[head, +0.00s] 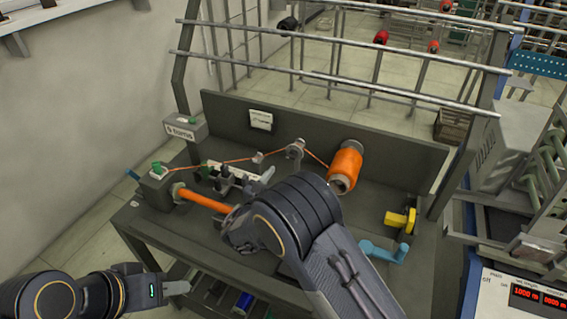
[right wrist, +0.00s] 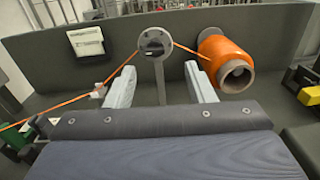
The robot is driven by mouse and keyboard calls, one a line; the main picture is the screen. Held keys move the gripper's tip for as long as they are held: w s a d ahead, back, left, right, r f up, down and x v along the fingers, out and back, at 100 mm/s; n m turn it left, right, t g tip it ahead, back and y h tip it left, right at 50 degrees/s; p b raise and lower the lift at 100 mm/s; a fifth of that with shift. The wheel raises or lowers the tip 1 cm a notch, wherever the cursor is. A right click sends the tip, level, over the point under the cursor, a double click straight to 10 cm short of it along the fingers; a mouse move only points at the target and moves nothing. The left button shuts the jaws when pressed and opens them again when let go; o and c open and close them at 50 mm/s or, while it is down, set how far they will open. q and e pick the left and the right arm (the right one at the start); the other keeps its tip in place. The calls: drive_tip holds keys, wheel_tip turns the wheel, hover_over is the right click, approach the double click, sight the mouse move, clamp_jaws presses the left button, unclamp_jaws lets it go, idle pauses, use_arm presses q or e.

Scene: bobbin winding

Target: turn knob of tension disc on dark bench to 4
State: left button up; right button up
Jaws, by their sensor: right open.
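The tension disc (head: 295,149) is a small grey round piece on a post on the dark bench (head: 400,262), in front of the back panel. In the right wrist view the disc (right wrist: 154,43) shows a dark face with light marks, too small to read. My right gripper (right wrist: 160,69) is open and empty, its two pale fingers on either side of the disc's post, with the disc above and beyond them. In the head view my right wrist hides most of that gripper. My left gripper (head: 176,288) is at the lower left, away from the disc; its jaw state is unclear.
Orange yarn runs past the disc to an orange cone (head: 345,166) close on its right. An orange bobbin (head: 205,199) lies at the left of the bench. Metal rails (head: 340,78) cross behind.

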sight(291, 158)
drive_tip(key=x, duration=0.2)
drive_tip(key=p+x, duration=0.1)
drive_tip(key=x, duration=0.1)
drive_tip(key=p+x, duration=0.1)
drive_tip(key=x, duration=0.1)
drive_tip(key=shift+w+a, duration=0.25)
drive_tip(key=shift+a, duration=0.05)
drive_tip(key=shift+w+d+f, duration=0.1)
drive_tip(key=shift+w+d, duration=0.15)
drive_tip(key=shift+w, duration=0.35)
drive_tip(key=c, duration=1)
drive_tip(key=shift+d+m+b, duration=0.1)
drive_tip(key=shift+m+b, duration=3.3)
drive_tip(key=shift+b, duration=4.25)
